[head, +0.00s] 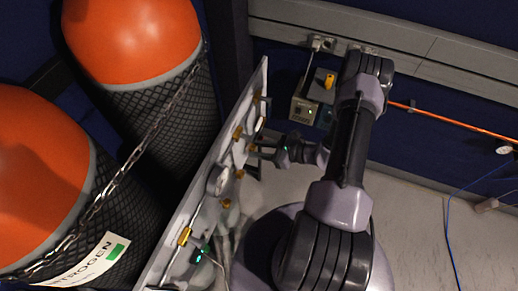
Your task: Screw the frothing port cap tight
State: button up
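A grey upright panel (200,190) stands left of my arm and is seen nearly edge-on. Several small yellow fittings (184,236) and pale round parts line its right-hand face. I cannot tell which of these is the frothing port cap. My gripper (254,156) points left at the panel's middle, with its fingertips close to or at a fitting there. The fingers are small and dark in this view. I cannot tell whether they touch the fitting, are open, or hold anything.
Two orange gas cylinders (130,40) in black mesh stand behind the panel, with a chain (150,135) across them. A small beige box (304,110) sits by the back wall. An orange hose (455,122) and blue cable (449,230) are at right.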

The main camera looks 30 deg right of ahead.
grip_shut()
jog(key=shift+w+d+f+m+g+y+b, duration=0.1)
jog(key=shift+m+g+y+b, duration=0.25)
jog(key=shift+m+y, duration=0.5)
jog(key=shift+w+d+m+g+y+b, duration=0.1)
jog(key=shift+m+g+y+b, duration=0.25)
jog(key=shift+m, duration=0.8)
jog(key=shift+o, duration=2.2)
grip_release()
jog(key=shift+s, duration=0.1)
